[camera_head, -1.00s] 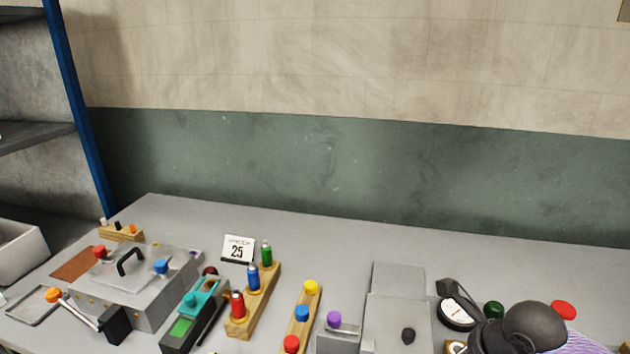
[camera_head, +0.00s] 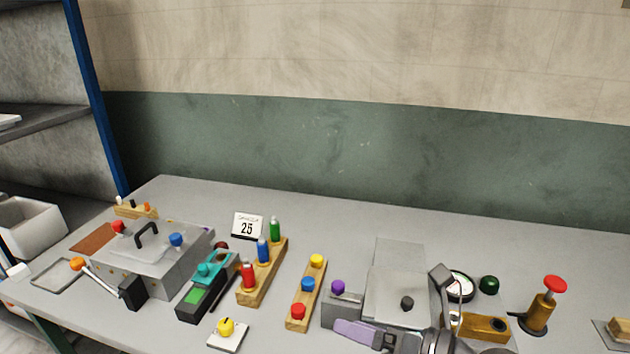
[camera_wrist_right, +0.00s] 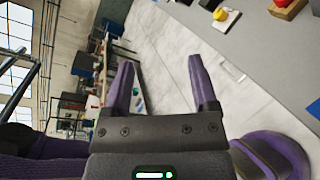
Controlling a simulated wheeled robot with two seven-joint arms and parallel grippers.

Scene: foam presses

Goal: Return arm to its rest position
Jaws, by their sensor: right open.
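Pale floor lies behind the fingers there, and the table edge runs along the upper right. My right arm covers part of the front of the grey press and the table near it. My left gripper is in neither view.
The grey table (camera_head: 330,232) holds a metal box (camera_head: 150,260), a wooden block of coloured bottles (camera_head: 262,275), a coloured-button strip (camera_head: 307,293), a yellow-knob plate (camera_head: 227,335), a dial gauge (camera_head: 461,286) and a red-topped press (camera_head: 542,306). The table's back strip is clear.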

